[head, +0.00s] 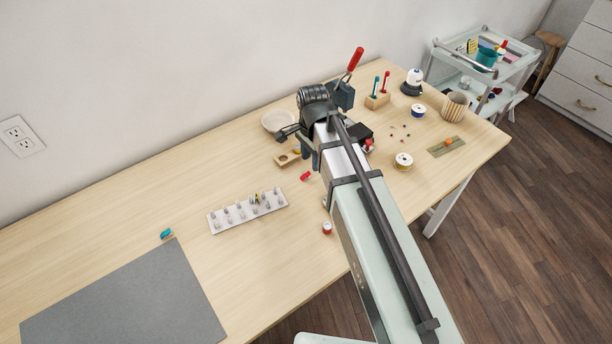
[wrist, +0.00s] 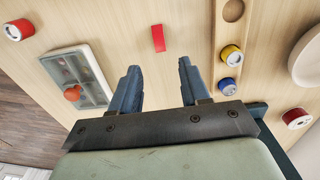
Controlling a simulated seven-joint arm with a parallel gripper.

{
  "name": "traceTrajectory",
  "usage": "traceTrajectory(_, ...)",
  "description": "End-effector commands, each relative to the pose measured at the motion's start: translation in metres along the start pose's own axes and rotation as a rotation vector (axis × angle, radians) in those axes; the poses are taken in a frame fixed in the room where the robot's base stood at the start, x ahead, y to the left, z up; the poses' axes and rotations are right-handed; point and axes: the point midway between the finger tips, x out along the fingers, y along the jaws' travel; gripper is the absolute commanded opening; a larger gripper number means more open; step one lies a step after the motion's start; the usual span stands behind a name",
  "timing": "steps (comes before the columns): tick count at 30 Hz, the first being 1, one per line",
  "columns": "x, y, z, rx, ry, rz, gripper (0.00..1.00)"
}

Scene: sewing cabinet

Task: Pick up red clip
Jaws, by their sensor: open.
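The red clip (head: 305,176) lies flat on the wooden table, in the open space in front of my gripper in the head view. In the wrist view the red clip (wrist: 158,38) is a small upright red bar at the top middle, beyond my fingertips and between their lines. My gripper (wrist: 158,82) has its two dark blue fingers apart with nothing between them. The fingers are above the table and apart from the clip. In the head view my gripper (head: 307,150) is mostly hidden by my arm.
A wooden block with hollows (wrist: 228,40), yellow spool (wrist: 231,55) and blue spool (wrist: 227,86) lie right of the clip. A pale bowl (wrist: 308,55) is farther right. A white peg rack (head: 247,211) stands nearby.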

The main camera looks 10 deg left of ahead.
Motion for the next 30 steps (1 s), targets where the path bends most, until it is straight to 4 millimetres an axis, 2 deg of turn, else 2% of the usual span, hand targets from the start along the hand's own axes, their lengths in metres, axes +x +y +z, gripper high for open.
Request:
traceTrajectory(13, 0.044, -0.002, 0.006, 0.001, 0.000, 0.001, 0.46)
traceTrajectory(22, 0.050, -0.002, 0.006, 0.000, 0.000, 0.000, 0.46)
traceTrajectory(23, 0.050, -0.002, 0.006, 0.000, 0.000, 0.000, 0.45)
traceTrajectory(30, 0.049, -0.002, 0.006, 0.000, 0.000, 0.000, 0.22)
